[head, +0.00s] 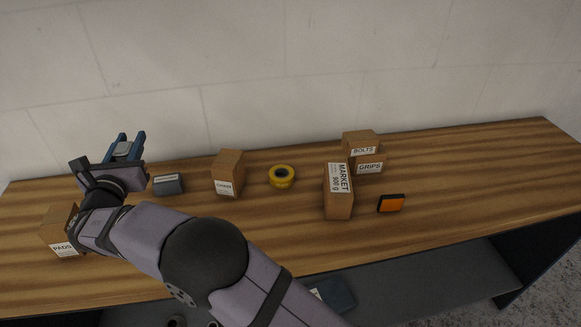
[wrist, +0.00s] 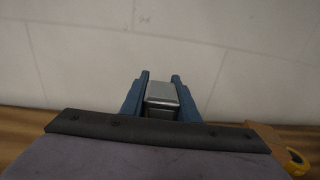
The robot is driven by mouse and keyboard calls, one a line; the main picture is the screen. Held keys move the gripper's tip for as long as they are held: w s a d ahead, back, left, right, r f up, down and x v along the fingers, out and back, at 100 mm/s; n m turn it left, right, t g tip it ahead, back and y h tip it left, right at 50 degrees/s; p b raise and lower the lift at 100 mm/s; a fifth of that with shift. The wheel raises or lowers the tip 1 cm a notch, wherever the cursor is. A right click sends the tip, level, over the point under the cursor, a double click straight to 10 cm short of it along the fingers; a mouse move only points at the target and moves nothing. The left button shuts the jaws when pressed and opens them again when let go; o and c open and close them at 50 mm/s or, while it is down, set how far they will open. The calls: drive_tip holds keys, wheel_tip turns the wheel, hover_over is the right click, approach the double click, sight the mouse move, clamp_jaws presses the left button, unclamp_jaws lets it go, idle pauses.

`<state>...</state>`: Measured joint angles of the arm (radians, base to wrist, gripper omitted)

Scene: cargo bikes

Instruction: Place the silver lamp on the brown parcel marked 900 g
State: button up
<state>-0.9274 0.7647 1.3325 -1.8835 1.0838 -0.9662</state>
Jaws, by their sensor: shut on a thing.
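My gripper (head: 125,143) is raised over the left part of the bench, with its blue fingers pointing toward the wall. In the wrist view, the gripper (wrist: 161,88) is shut on the silver lamp (wrist: 162,95), a small grey metallic block between the two fingers. In the head view the lamp is mostly hidden by the fingers. The brown parcel (head: 338,204) stands on the bench right of centre, well to the right of my gripper. Its white label reads MARKET 900 g, and nothing lies on its top.
A PADS box (head: 58,231) is far left.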

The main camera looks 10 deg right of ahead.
drive_tip(key=w+d+r+m+h+p, duration=0.1)
drive_tip(key=w+d+r+h, duration=0.1)
drive_tip(key=d, duration=0.5)
drive_tip(key=w+d+r+m+g+h+p, duration=0.1)
drive_tip(key=w+d+r+h+p, duration=0.1)
drive_tip(key=d+r, duration=0.3)
drive_tip(key=w+d+r+m+h+p, duration=0.2)
drive_tip(key=w+d+r, duration=0.1)
drive_tip(key=d, duration=0.7)
drive_tip(key=shift+w+d+r+g, duration=0.2)
drive_tip(key=shift+w+g, duration=0.1)
drive_tip(key=shift+w, duration=0.2)
drive_tip(key=s+d+f+m+g+h+p, duration=0.1)
drive_tip(key=s+d+m+g+h+p, duration=0.15)
drive_tip(key=d, duration=0.85)
drive_tip(key=s+d+m+g+h+p, duration=0.2)
drive_tip(key=s+d+h, duration=0.2)
drive_tip(key=d, duration=0.7)
drive_tip(key=s+d+f+m+g+h, duration=0.35)
drive_tip(key=s+d+g, duration=0.2)
drive_tip(key=s, duration=0.65)
wheel_tip(320, 180, down, 10)
drive_tip(key=p, duration=0.1)
drive_tip(key=shift+w+d+r+m+y, duration=0.15)
drive_tip(key=shift+d+m+y, duration=0.15)
drive_tip(key=shift+d+m, duration=0.1)
